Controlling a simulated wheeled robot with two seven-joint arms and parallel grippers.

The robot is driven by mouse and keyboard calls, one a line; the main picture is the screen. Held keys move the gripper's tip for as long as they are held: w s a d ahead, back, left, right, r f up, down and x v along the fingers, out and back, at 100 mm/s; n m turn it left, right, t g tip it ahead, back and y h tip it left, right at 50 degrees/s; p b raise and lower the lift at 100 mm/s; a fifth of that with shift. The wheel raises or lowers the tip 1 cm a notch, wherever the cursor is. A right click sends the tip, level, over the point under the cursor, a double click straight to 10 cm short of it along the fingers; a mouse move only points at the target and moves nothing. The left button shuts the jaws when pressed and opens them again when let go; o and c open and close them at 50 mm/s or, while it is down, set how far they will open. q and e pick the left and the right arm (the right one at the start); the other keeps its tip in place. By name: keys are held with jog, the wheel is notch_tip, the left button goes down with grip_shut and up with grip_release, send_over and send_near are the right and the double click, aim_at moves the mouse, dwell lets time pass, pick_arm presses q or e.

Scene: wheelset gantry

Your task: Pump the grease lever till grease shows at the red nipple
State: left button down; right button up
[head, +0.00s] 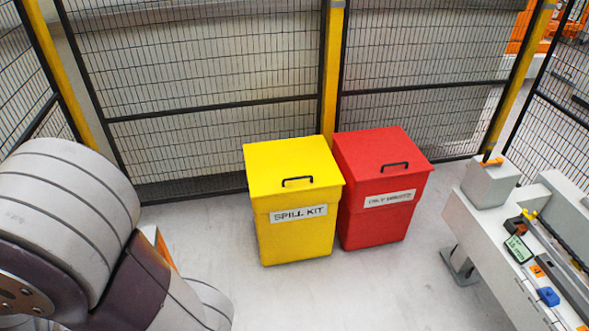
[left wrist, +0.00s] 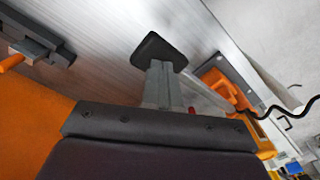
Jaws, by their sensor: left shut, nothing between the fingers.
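In the left wrist view my left gripper (left wrist: 158,52) is shut, its grey fingers and dark tips together with nothing between them. It is in front of a pale, streaked surface; I cannot tell whether it touches it. A small red piece (left wrist: 191,110) shows just beyond the gripper body; I cannot tell if it is the red nipple. A dark block (left wrist: 38,48) with a short orange bar (left wrist: 11,63) is at the upper left; I cannot tell if it is the grease lever. No grease is visible. In the head view only my left arm shows, its gripper hidden. My right gripper is not in view.
A yellow spill kit bin (head: 295,235) and a red bin (head: 375,225) stand before a mesh fence (head: 200,60). A grey bench (head: 480,240) with small tools is at the right. An orange part (left wrist: 228,88) and black cable (left wrist: 290,110) show right in the wrist view.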

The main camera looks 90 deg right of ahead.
pick_arm(q)
jog(key=shift+f+b, duration=1.55)
jog(key=shift+f, duration=1)
notch_tip(320, 180, up, 9)
jog(key=p, duration=0.9)
jog(key=shift+r, duration=0.2)
jog(key=shift+f, duration=0.15)
